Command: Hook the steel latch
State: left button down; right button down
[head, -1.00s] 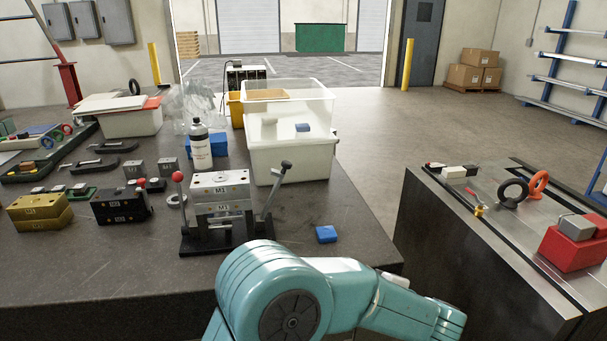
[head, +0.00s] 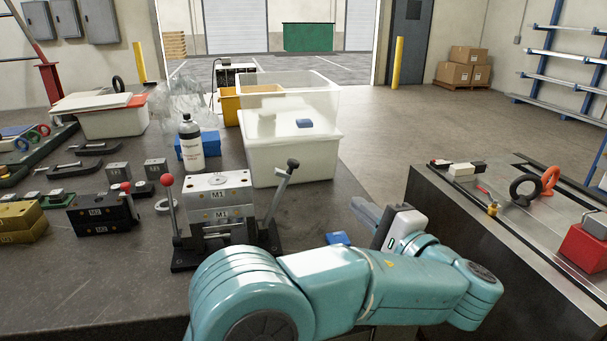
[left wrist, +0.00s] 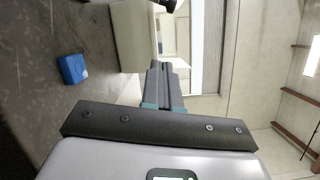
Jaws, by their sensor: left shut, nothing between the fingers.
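The silver M1 mould base (head: 217,198) sits in a black stand on the dark table, its two M1 blocks stacked. On its right a steel lever (head: 279,203) with a black knob leans outward to the upper right. I cannot tell for sure whether this is the latch. On its left stands a lever with a red knob (head: 167,181). My left gripper (head: 362,207) is to the right of the stand, apart from it, shut and empty. Its closed fingers show in the left wrist view (left wrist: 162,84). My right gripper is not in view.
A blue block (head: 338,239) lies on the table near my left gripper, partly hidden by my arm. A white bin (head: 290,160) stands behind the stand. A bottle (head: 190,145) and dark and brass mould blocks are to the left. A second bench (head: 440,215) is at right.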

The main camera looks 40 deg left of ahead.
pick_arm(q)
jog(key=w+a+r, duration=0.2)
jog(key=a, duration=1)
jog(key=shift+a+r+p, duration=0.25)
jog(key=shift+r+p, duration=0.05)
jog(key=shift+r, duration=0.05)
jog(key=shift+s, duration=0.1)
